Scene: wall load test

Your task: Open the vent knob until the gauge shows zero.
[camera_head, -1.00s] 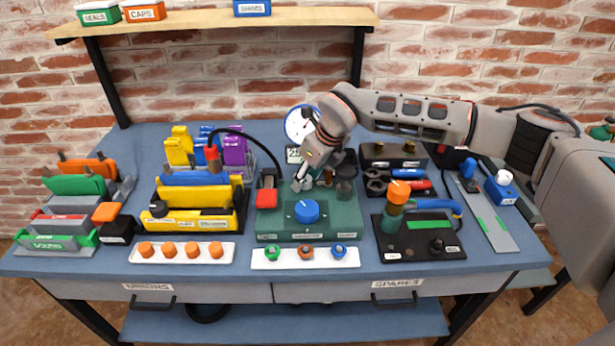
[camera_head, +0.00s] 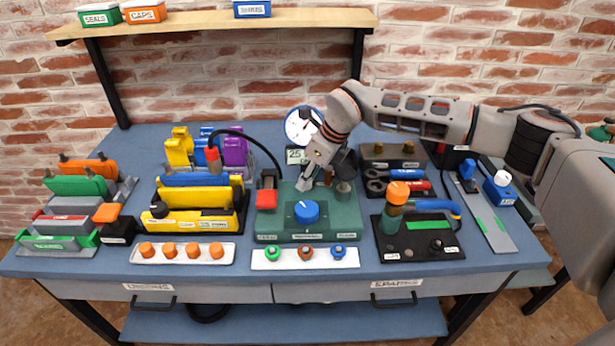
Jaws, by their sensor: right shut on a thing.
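The green test block (camera_head: 345,222) sits mid-bench with a blue knob (camera_head: 306,211) on its front, clear of my gripper. The round white gauge (camera_head: 300,127) stands behind the block, partly covered by my right arm. Its needle is too small to read surely. A small display (camera_head: 296,156) below it seems to read 25. My right gripper (camera_head: 304,184) points down at the back of the block, behind the blue knob. It is shut on a small part there, seemingly the vent knob, which its fingers hide. My left gripper is not in view.
A red block (camera_head: 266,199) with a black hose is close left of my gripper. Metal fittings (camera_head: 343,190) stand close right. A strip of coloured caps (camera_head: 305,256) lies in front. A black plate with an orange-capped bottle (camera_head: 397,208) is further right.

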